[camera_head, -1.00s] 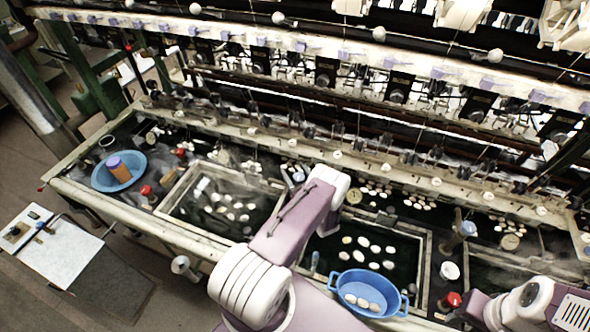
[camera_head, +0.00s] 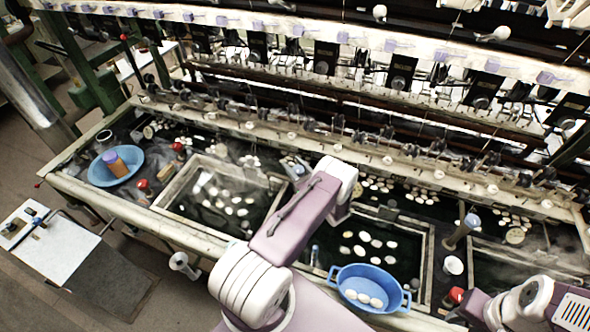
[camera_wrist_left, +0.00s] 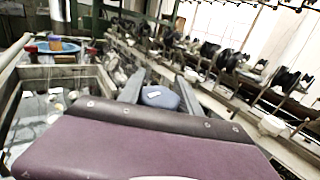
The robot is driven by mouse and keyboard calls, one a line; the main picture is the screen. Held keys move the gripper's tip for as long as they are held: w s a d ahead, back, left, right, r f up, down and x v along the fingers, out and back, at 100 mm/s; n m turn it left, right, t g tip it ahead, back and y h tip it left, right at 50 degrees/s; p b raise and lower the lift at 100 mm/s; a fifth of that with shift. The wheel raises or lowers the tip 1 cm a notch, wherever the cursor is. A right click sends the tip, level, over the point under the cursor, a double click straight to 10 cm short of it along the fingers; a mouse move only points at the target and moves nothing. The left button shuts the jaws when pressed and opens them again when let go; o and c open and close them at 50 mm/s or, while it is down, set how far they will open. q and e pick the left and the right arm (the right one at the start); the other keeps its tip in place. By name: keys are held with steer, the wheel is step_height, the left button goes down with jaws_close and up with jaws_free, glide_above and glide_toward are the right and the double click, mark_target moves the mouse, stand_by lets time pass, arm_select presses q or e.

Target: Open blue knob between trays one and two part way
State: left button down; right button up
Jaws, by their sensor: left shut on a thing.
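The blue knob (camera_wrist_left: 160,97) sits between the two dark fingers of my left gripper (camera_wrist_left: 159,88) in the left wrist view. The gripper is shut on it. In the head view my left wrist is over the divider between the left tray (camera_head: 222,236) and the middle tray (camera_head: 377,216). A small bluish patch beside the wrist (camera_head: 299,168) appears to be the knob, but the fingers are mostly hidden there. How far the knob is turned cannot be told. My right arm shows at the lower right of the head view, with its gripper out of sight.
A blue basin (camera_head: 352,304) with cocoons sits at the front of the middle tray. A round blue bowl (camera_head: 98,178) holds an orange and purple container at the left. Red knobs (camera_head: 143,185) stand along the bench. The reeling machinery rises behind the trays.

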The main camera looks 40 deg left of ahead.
arm_select(q)
steer(key=n+g+b, duration=0.1)
steer(key=g+b, duration=0.1)
steer(key=b, duration=0.2)
steer(key=s+n+g+b, duration=0.1)
steer(key=n+g+b, duration=0.1)
steer(key=g+b, duration=0.1)
steer(key=n+g+b, duration=0.2)
steer(key=g+b, duration=0.1)
steer(key=b, duration=0.2)
steer(key=shift+s+a+f+y, duration=0.1)
steer(key=shift+s+f+y, duration=0.05)
steer(key=shift+f+y, duration=0.15)
steer(key=shift+s+r+n+g+b, duration=0.1)
steer(key=shift+r+n+g+b, duration=0.15)
steer(key=shift+n+g+b, duration=0.45)
steer(key=shift+r, duration=0.1)
steer(key=c, duration=1.1)
jaws_free()
steer(key=shift+o, duration=1.3)
steer(key=b+v, duration=0.2)
steer(key=v, duration=0.7)
